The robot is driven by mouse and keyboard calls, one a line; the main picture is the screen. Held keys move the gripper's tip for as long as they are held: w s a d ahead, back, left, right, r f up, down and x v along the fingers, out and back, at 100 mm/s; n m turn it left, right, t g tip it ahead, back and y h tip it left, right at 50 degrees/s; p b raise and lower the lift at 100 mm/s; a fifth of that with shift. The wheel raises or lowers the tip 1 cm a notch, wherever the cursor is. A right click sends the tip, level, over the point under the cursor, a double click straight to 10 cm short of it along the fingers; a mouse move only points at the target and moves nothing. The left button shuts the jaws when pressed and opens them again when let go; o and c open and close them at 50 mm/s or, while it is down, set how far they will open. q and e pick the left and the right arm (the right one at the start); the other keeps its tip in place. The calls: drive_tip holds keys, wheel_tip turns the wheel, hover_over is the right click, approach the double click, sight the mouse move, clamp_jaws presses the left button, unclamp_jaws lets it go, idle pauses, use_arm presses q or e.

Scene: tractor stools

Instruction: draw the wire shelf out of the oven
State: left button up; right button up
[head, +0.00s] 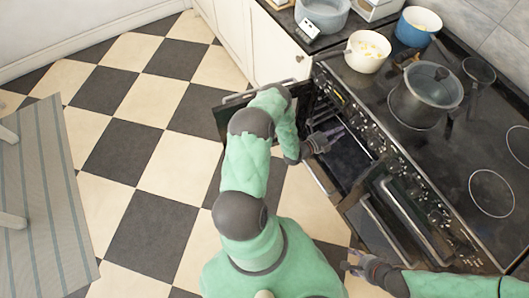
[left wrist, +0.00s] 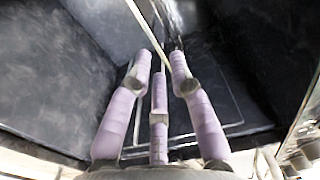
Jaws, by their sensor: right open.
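The oven (head: 352,160) is open at its left part. My left gripper (head: 338,133) reaches into the dark cavity from the front. In the left wrist view my left gripper (left wrist: 160,62) has its lilac fingers stretched forward, with tips close together. A thin pale bar of the wire shelf (left wrist: 143,22) runs between the tips; whether they grip it is unclear. Most of the shelf is hidden in the head view. My right gripper (head: 350,261) is open and empty, low in front of the right oven door.
The opened oven door (head: 232,112) stands out to the left, beside my left arm. The right oven door (head: 405,215) has rail handles.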

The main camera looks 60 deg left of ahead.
sight(348, 126)
use_arm(q)
drive_tip(key=w, duration=0.2)
drive_tip(key=w+b, duration=0.1)
drive_tip(key=w, duration=0.1)
drive_tip(key=w+b, duration=0.1)
drive_tip(key=w, duration=0.1)
drive_tip(key=shift+w+d, duration=0.1)
drive_tip(key=shift+d, duration=0.2)
drive_tip(key=shift+w+a+r, duration=0.1)
drive_tip(key=shift+w, duration=0.15)
idle(0.4)
clamp_jaws()
